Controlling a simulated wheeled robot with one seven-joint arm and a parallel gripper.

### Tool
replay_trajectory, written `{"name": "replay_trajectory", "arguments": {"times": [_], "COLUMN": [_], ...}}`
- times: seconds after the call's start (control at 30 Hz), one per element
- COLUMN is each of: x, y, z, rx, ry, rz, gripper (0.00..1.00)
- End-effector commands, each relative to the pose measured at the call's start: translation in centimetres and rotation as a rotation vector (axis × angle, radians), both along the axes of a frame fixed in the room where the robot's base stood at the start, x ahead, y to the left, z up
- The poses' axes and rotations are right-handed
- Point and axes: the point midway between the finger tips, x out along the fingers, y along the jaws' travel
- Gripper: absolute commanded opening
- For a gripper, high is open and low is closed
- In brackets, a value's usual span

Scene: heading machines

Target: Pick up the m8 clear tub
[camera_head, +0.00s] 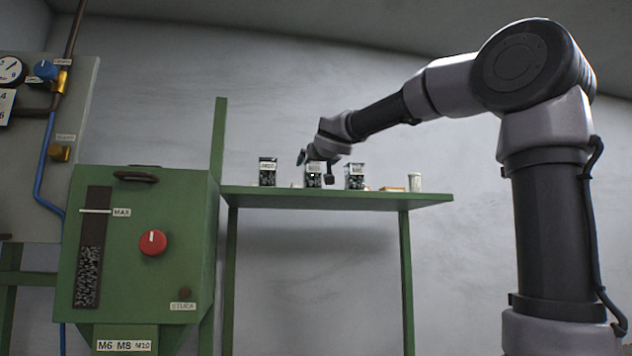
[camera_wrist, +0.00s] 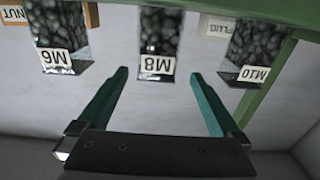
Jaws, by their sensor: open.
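The M8 clear tub (camera_wrist: 159,30), filled with dark parts and bearing a white M8 label, appears upside down in the middle of the wrist view. My gripper (camera_wrist: 160,75) is open and empty. Its two teal fingers point toward the tub, one to each side in the picture; I cannot tell whether they reach around it. In the head view the M8 tub (camera_head: 313,180) is the middle of three on a green table (camera_head: 405,201), partly hidden by my gripper (camera_head: 316,166).
NUT (camera_wrist: 14,15) and PLUG (camera_wrist: 218,27) labels show nearby. A pale cylinder (camera_head: 414,182) stands at the table's right. A green machine (camera_head: 135,250) stands left, with a green post (camera_head: 220,140) beside the table.

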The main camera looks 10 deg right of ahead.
Motion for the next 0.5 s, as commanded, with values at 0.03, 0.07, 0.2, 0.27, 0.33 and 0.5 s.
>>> {"name": "replay_trajectory", "arguments": {"times": [0.03,0.07,0.2,0.27,0.33,0.5], "x": [0.9,1.4,3.5,4.1,4.5,6.2], "y": [0.1,0.1,0.0,0.0,-0.1,-0.1], "z": [-0.1,-0.1,-0.2,-0.1,-0.1,0.1], "rx": [-0.002,-0.002,-0.001,-0.001,0.0,-0.001], "ry": [0.002,0.002,0.004,0.002,0.002,0.003], "rz": [-0.002,-0.001,-0.003,-0.002,-0.003,-0.003], "gripper": [1.0,1.0,1.0,1.0,1.0,1.0]}}
